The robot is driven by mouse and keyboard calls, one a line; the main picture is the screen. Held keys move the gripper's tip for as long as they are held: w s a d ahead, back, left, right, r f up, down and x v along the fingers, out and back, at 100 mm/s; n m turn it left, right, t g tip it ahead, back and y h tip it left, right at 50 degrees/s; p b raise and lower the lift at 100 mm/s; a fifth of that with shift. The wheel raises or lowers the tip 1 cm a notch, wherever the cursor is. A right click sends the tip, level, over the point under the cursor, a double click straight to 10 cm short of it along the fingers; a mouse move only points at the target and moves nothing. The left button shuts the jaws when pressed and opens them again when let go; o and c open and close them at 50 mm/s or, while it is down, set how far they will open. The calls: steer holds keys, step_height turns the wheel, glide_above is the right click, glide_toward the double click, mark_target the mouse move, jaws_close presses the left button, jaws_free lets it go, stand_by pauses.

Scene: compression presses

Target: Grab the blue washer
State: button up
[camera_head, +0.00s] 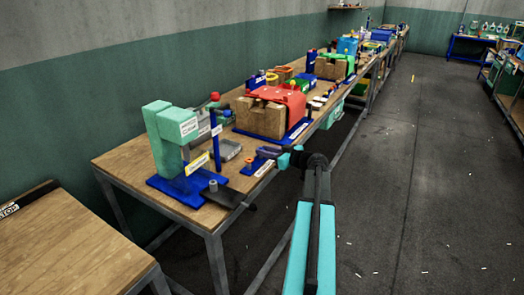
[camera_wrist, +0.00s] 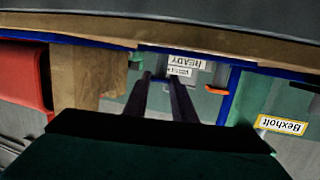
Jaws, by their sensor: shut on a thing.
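My gripper (camera_head: 264,152) reaches left over the front edge of the workbench in the head view, above a small blue base with an orange ring (camera_head: 250,163). In the wrist view the two dark fingers of my gripper (camera_wrist: 160,80) stand a little apart. A thin blue edge, the blue washer (camera_wrist: 159,79), shows between the fingertips, and the gripper is shut on it. Most of the washer is hidden, and its outline is too small to make out in the head view.
A green press (camera_head: 170,135) on a blue base stands left on the bench. A grey tray (camera_head: 228,150) and a dark flat tool (camera_head: 228,196) lie nearby.

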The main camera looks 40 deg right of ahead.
steer(key=shift+r, duration=0.2)
steer(key=shift+r+b, duration=0.45)
steer(key=shift+r, duration=0.65)
steer(key=s+d+r+b, duration=0.2)
steer(key=s+d+b, duration=0.1)
steer(key=s, duration=1.2)
steer(key=shift+s+d+r, duration=0.2)
steer(key=shift+s+d, duration=0.05)
steer(key=shift+d, duration=0.2)
